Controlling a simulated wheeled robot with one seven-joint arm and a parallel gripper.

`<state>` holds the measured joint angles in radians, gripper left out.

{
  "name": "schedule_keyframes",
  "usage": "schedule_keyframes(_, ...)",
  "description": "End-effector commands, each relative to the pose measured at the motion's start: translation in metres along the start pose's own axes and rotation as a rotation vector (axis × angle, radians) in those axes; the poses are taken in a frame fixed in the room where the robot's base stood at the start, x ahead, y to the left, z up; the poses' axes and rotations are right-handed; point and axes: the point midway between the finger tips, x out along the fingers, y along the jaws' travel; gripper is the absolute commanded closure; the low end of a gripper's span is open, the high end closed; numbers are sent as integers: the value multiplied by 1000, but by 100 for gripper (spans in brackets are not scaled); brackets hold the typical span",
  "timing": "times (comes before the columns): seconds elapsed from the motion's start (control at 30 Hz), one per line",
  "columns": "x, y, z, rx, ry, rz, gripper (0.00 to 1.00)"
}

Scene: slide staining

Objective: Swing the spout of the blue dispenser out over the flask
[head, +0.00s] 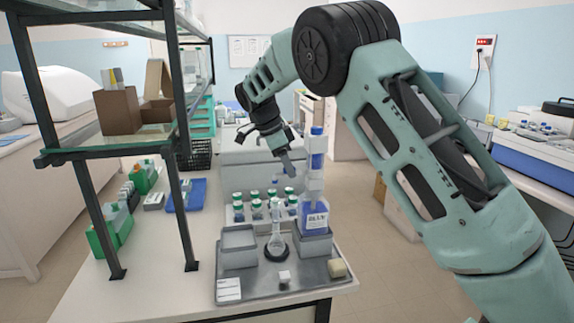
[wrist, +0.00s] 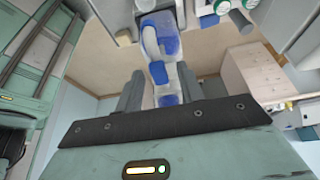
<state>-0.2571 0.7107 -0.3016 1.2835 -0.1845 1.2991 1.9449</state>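The blue dispenser (head: 314,214) stands upright at the right of the metal tray, with a tall white and blue column above its bottle. Its small spout (head: 277,181) seems to point left at mid-column, partly hard to make out. The glass flask (head: 276,238) stands on a dark ring left of the dispenser. My gripper (head: 288,164) is beside the column, on its left in the head view. In the wrist view, my gripper (wrist: 159,92) has its two fingers apart, with the dispenser's blue and white parts (wrist: 158,70) seen between them. Contact cannot be told.
The metal tray (head: 255,291) also holds a grey box (head: 238,247), a yellowish block (head: 337,268) and a small white cube (head: 284,276). Several green-capped bottles (head: 256,208) stand behind the flask. A dark-framed shelf (head: 185,215) rises at left.

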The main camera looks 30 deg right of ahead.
Motion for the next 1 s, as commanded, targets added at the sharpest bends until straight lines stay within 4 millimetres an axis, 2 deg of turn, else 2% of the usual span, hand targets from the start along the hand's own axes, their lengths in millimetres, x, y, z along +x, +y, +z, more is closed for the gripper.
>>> schedule_keyframes(0.23, -2, 0, 0, -1, 0, -1, 62)
schedule_keyframes(0.37, -14, -1, 1, -1, -1, -4, 62)
schedule_keyframes(0.47, -32, -1, 1, -1, -3, -6, 62)
schedule_keyframes(0.8, -111, -1, 1, 0, -1, -5, 62)
schedule_keyframes(1.0, -148, -1, 0, -1, -1, -3, 62)
